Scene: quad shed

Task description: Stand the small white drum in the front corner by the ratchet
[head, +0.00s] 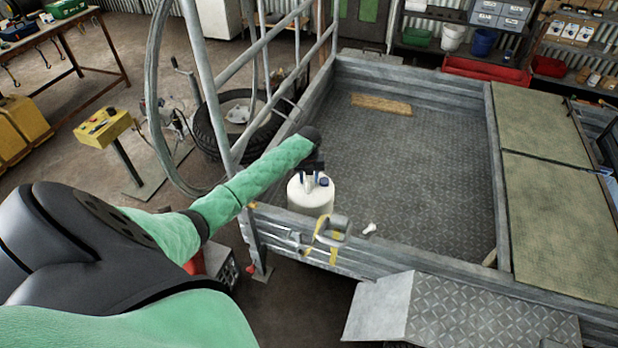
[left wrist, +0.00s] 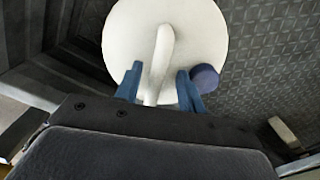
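The small white drum (head: 311,198), with a blue cap and a moulded top handle, is upright in the trailer's near-left corner, just behind the ratchet (head: 335,228) with its yellow strap on the front rail. I cannot tell whether its base touches the floor. My left gripper (head: 313,168) is over the drum's top. In the left wrist view, the drum (left wrist: 122,40) lies below my left gripper (left wrist: 160,88). Its blue fingers stand one on each side of the handle, with gaps showing, so it is open around it. My right gripper is not in view.
The trailer bed (head: 420,170) is mostly clear, with a wooden plank (head: 381,104) at the back and a small white item (head: 370,229) near the front rail. Metal bars (head: 213,100) rise at the left side. A ramp plate (head: 470,308) sits in front.

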